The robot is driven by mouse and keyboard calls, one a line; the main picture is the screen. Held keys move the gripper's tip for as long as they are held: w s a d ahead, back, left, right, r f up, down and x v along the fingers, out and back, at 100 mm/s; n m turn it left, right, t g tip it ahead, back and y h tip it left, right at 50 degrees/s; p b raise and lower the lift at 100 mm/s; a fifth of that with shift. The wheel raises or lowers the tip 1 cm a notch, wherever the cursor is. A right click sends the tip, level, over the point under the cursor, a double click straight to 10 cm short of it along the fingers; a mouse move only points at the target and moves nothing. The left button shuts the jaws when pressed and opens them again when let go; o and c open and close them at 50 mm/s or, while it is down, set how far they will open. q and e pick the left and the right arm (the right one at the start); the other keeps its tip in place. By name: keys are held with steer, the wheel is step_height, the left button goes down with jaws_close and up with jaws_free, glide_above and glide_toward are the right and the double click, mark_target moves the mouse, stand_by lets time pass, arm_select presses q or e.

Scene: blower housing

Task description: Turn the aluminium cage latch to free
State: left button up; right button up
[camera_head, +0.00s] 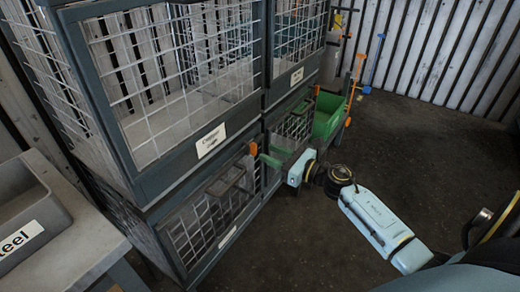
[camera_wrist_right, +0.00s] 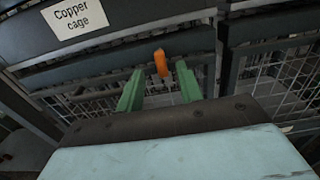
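An orange latch (camera_head: 253,148) sits at the upper right of the lower front mesh cage (camera_head: 205,222). It appears roughly upright in the right wrist view (camera_wrist_right: 160,62), on a dark frame below the "Copper cage" label. My right gripper (camera_head: 273,157) has green fingers and is close to this latch. In the wrist view the gripper (camera_wrist_right: 160,79) is open, with the latch seen between and just beyond the fingertips. I cannot tell whether they touch. The lower cage's label (camera_head: 228,237) is too small to read, so I cannot confirm it is the aluminium cage. My left gripper is not in view.
The copper cage (camera_head: 180,165) stands above, with its label (camera_head: 211,141). Another orange latch (camera_head: 316,90) shows farther right. A green bin (camera_head: 328,117) is behind my right wrist. A grey "Steel" bin (camera_head: 30,215) stands at left. The floor (camera_head: 420,140) at right is clear.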

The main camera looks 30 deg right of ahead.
mark_target(256, 148)
steer(key=shift+x, duration=2.15)
steer(key=shift+c, duration=0.2)
jaws_close()
